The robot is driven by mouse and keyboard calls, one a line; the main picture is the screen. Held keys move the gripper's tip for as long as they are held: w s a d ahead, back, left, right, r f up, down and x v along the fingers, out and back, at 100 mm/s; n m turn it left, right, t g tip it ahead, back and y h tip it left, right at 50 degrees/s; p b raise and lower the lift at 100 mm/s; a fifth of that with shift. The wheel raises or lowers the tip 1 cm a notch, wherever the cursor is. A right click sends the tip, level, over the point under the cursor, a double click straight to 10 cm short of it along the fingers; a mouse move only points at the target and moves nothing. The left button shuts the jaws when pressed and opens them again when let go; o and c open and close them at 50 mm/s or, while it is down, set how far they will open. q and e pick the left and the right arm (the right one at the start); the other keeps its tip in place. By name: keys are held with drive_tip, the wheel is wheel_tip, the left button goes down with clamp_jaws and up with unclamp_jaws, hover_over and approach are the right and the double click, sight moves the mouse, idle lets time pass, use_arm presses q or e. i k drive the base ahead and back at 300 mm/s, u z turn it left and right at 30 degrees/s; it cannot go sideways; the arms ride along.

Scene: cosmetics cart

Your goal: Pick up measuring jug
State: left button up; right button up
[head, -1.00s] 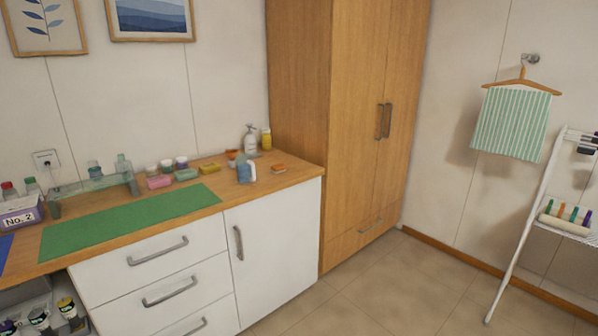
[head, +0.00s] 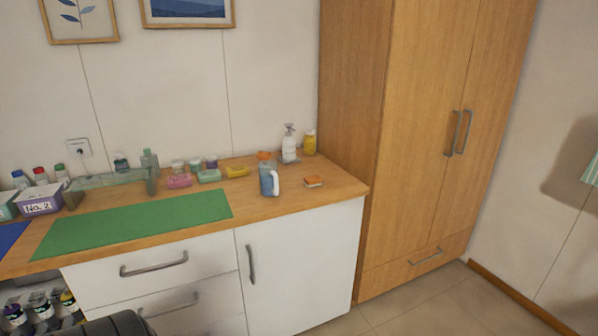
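The measuring jug (head: 266,181) stands upright on the wooden counter, right of the green mat. It looks clear with a blue lower part, and a white handle is on its right side. Something orange shows at its top or just behind it; I cannot tell which. Neither of my grippers is in view. A dark rounded part at the lower left edge looks like part of my own arm.
The green mat (head: 135,222) covers the counter's left part. A tall wooden cabinet (head: 350,120) stands at right.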

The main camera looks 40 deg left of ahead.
sight(268, 170)
drive_tip(key=i, duration=3.65)
drive_tip(key=u, duration=2.85)
